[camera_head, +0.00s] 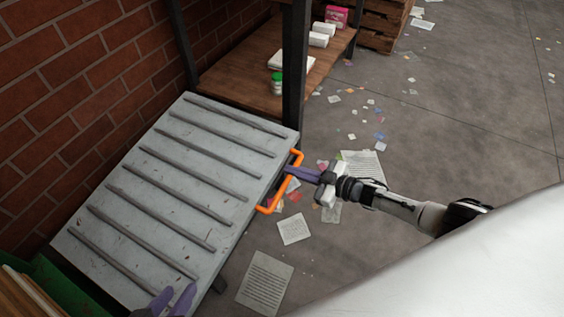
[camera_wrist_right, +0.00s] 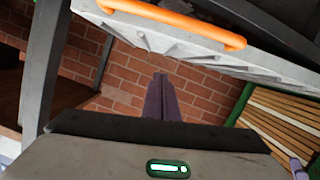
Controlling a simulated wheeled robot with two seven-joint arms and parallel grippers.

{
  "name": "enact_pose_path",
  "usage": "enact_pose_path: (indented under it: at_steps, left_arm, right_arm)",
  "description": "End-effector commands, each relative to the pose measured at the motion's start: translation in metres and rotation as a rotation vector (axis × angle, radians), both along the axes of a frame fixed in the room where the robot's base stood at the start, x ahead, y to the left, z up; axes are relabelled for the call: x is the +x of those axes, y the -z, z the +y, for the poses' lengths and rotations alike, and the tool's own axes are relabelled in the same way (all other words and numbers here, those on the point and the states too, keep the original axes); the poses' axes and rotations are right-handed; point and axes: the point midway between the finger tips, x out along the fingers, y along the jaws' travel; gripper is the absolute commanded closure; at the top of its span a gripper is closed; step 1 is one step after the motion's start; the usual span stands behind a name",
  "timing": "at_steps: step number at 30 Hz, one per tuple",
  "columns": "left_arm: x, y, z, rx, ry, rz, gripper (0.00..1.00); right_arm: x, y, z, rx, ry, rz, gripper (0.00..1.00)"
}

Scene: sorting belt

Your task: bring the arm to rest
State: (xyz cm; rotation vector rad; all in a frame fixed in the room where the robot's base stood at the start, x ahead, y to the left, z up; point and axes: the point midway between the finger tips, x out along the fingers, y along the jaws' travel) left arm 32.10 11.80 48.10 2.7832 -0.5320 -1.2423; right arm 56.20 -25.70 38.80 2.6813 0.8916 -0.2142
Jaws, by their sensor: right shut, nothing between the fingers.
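My right gripper (camera_head: 289,170) is shut and empty, its purple fingers beside the orange handle (camera_head: 267,209) on the edge of the ribbed grey panel (camera_head: 150,185). In the right wrist view the two fingers (camera_wrist_right: 160,80) lie together, pointing toward the brick wall. The handle (camera_wrist_right: 175,17) shows there at the top, apart from the fingers. My left gripper (camera_head: 173,300) is at the bottom left of the head view, by the panel's near end. Its purple fingers stand apart with nothing visible between them; the rest of it is cut off by the frame.
A wooden shelf (camera_head: 240,92) with a dark post (camera_head: 294,65) stands behind the panel, holding white boxes (camera_head: 318,38) and a green-lidded jar (camera_head: 276,83). A brick wall (camera_head: 70,70) bounds the left. A green crate (camera_head: 68,297) sits lower left. Papers (camera_head: 265,282) litter the otherwise open floor.

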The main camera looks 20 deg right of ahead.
Motion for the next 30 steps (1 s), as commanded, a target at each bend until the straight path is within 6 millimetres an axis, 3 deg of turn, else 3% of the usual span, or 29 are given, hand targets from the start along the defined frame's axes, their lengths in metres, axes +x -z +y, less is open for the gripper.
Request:
enact_pose_path:
  at_steps: [11, 14, 19, 24, 30]
  left_arm:
    - [0.000, -0.002, 0.002, -0.003, -0.012, -0.011, 0.69]
    - [0.000, -0.002, 0.002, -0.003, -0.012, -0.012, 0.69]
    - [0.000, -0.002, 0.002, -0.003, -0.012, -0.012, 0.69]
    - [0.000, -0.003, 0.002, -0.004, -0.012, -0.011, 0.69]
    - [0.000, -0.003, 0.002, -0.003, -0.011, -0.012, 0.69]
  right_arm:
    - [-0.006, -0.001, -0.004, 0.000, 0.001, 0.001, 1.00]
    - [-0.008, 0.003, 0.009, 0.003, 0.019, 0.013, 1.00]
    - [-0.018, 0.014, 0.057, -0.003, 0.117, 0.095, 1.00]
    - [-0.045, 0.011, 0.093, -0.030, 0.262, 0.244, 1.00]
    - [-0.101, -0.014, 0.098, -0.080, 0.411, 0.464, 1.00]
